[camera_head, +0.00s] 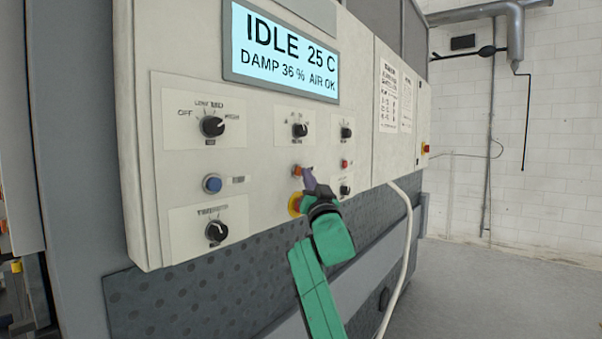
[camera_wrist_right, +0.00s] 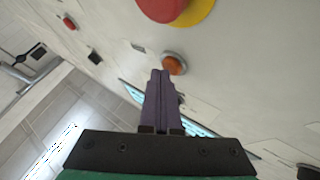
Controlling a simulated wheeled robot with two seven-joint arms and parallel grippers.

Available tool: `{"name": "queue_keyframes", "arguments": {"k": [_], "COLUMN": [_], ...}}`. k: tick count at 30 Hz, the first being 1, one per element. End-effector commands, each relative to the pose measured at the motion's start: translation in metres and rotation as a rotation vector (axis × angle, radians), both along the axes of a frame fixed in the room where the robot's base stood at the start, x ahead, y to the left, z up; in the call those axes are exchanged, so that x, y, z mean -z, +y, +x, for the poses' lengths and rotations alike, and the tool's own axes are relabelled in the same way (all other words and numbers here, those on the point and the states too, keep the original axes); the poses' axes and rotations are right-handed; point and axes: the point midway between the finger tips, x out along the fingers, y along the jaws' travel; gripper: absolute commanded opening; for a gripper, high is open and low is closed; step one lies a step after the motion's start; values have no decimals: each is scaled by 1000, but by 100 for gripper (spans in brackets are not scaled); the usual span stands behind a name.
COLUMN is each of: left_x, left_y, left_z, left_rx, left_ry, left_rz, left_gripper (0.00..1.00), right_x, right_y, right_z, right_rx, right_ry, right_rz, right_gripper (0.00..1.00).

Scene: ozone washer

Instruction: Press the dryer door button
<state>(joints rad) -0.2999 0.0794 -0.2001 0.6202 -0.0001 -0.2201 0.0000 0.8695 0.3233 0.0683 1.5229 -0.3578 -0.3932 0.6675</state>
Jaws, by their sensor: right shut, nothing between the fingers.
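The dryer's cream control panel (camera_head: 262,215) carries several buttons and knobs. My right gripper (camera_head: 308,180) is shut and empty, its purple fingers pointing at the panel. An orange button (camera_head: 297,170) sits beside the fingertips; I cannot tell whether they touch it. In the right wrist view, the shut fingers (camera_wrist_right: 160,75) end just beside and below this orange button (camera_wrist_right: 174,64). A blue button (camera_head: 212,184) is on the panel's left, and a small red button (camera_head: 345,164) is to the right. Labels are too small to tell which is the door button. My left gripper is out of view.
A red emergency stop on a yellow base (camera_head: 295,204) is close below the orange button, partly behind my gripper. It also shows in the right wrist view (camera_wrist_right: 160,8). Black knobs (camera_head: 300,130) surround the area. A lit display (camera_head: 280,50) reads IDLE. Open floor lies right.

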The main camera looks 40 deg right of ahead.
Motion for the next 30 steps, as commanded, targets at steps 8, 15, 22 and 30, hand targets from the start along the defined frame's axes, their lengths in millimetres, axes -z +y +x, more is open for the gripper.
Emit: {"name": "queue_keyframes", "arguments": {"k": [8,15,22,30], "left_x": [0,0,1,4], "left_y": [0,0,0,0], "left_z": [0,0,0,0], "left_rx": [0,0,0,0], "left_ry": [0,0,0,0], "left_rz": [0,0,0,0], "left_gripper": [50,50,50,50], "right_x": [1,1,1,2], "right_y": [-3,-4,-10,-17], "right_z": [-13,-13,-31,-57], "right_rx": [0,0,3,2], "right_ry": [1,1,1,1], "right_rz": [-2,-1,-1,-1], "right_gripper": [0,0,0,0]}}
